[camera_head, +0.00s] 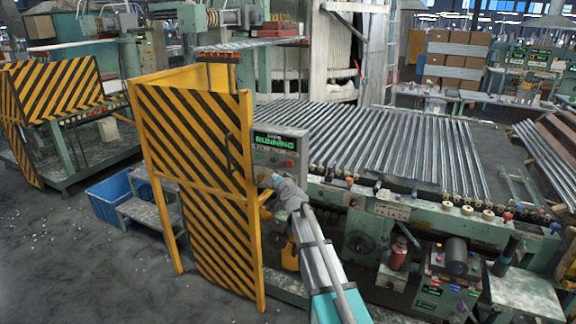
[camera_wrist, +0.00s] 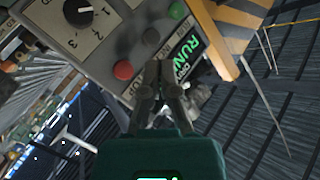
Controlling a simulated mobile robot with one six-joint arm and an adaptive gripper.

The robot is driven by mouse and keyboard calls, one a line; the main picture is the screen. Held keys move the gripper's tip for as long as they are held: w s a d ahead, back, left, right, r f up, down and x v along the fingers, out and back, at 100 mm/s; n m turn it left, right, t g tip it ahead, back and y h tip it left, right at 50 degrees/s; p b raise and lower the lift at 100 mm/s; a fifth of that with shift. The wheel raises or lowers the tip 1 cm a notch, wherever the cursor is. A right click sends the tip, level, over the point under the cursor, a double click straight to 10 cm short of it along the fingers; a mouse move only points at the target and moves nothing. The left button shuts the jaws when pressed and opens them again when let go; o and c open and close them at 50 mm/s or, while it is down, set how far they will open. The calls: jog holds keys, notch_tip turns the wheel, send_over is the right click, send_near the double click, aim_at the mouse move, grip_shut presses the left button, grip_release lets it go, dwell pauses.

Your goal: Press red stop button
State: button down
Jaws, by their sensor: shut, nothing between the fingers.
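The red stop button (camera_wrist: 123,70) is round and sits on a grey control panel (camera_head: 279,160). In the wrist view it lies left of my fingertips, with a visible gap in the picture. It also shows small in the head view as a red dot (camera_head: 291,163) near the panel's right edge. My gripper (camera_wrist: 159,66) is shut and empty, its tips in front of the panel between the red button and the display. In the head view my gripper (camera_head: 277,181) is in front of the panel's lower part. I cannot tell whether the tips touch the panel.
The panel's display (camera_head: 274,142) reads RUNNING in green. A black button (camera_wrist: 151,35), a green button (camera_wrist: 177,10) and a rotary knob (camera_wrist: 78,12) share the panel. A yellow-and-black striped guard (camera_head: 190,140) stands close left. A roller bed (camera_head: 375,145) lies behind right.

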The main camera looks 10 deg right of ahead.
aim_at(287, 163)
jog(key=shift+w+d, duration=0.1)
jog(key=shift+w, duration=0.05)
jog(key=shift+w+d, duration=0.85)
jog(key=shift+w, duration=0.3)
jog(key=shift+w+d, duration=0.8)
jog(key=shift+w, duration=0.3)
jog(key=shift+w+d, duration=0.85)
jog(key=shift+w, duration=0.3)
jog(key=shift+w+d, duration=0.55)
jog(key=shift+w, duration=0.15)
dwell(0.6)
jog(key=shift+s, duration=0.1)
dwell(0.3)
jog(key=shift+s+a, duration=0.5)
jog(key=shift+s, duration=0.15)
jog(key=shift+s+a, duration=0.75)
jog(key=shift+s, duration=0.3)
jog(key=shift+s+a, duration=0.75)
jog(key=shift+s, duration=0.25)
